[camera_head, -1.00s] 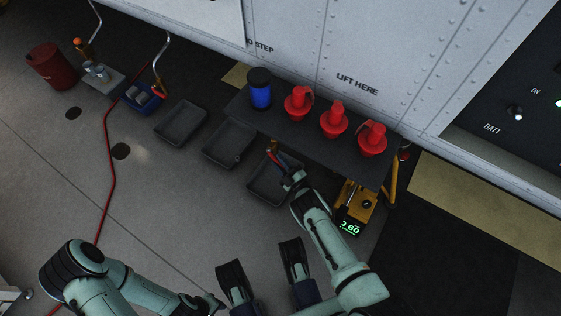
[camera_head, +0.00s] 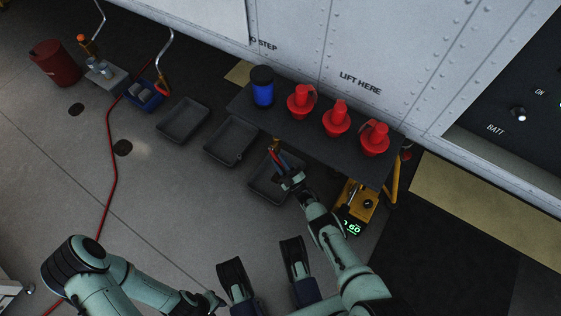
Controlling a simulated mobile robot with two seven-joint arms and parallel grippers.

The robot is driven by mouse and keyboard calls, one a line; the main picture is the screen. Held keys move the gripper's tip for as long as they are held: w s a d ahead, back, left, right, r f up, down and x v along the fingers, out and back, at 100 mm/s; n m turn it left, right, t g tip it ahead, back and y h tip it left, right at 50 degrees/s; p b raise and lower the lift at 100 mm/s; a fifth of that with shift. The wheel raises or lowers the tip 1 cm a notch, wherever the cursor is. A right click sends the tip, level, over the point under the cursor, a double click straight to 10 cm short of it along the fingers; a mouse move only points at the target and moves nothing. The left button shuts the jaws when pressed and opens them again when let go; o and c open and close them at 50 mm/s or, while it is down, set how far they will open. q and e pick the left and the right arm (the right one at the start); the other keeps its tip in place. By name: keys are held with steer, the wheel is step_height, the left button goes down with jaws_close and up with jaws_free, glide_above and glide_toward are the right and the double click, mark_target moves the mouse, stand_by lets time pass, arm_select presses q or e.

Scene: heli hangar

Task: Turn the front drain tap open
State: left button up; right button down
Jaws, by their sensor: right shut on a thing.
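The front drain tap (camera_head: 275,145) is a small brass-coloured fitting at the front edge of the dark shelf, above the nearest black tray (camera_head: 262,193). My right gripper (camera_head: 279,157) reaches it from below and is shut at the tap. Red and blue parts show between the gripper's body and the brass. The fingers hide most of the handle, so I cannot tell its exact angle. No flow from the tap is visible.
The dark shelf (camera_head: 318,148) carries a blue jar (camera_head: 262,88) and three red plugs (camera_head: 337,120). Two more black trays (camera_head: 184,120) lie left. A yellow device (camera_head: 357,204) with a green display stands right of my right arm. A red hose (camera_head: 108,170) crosses the floor.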

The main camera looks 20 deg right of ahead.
steer(key=shift+d, duration=0.1)
stand_by(0.4)
steer(key=c, duration=1)
jaws_free()
arm_select(q)
steer(key=w, duration=0.1)
steer(key=w+r+p, duration=0.1)
steer(key=w+t, duration=0.1)
steer(key=shift+w+d+r+p, duration=0.2)
steer(key=shift+w+r+p, duration=0.05)
steer(key=shift+r+p, duration=0.15)
arm_select(e)
steer(key=v, duration=0.7)
steer(key=shift+s, duration=0.25)
steer(key=shift+f, duration=0.15)
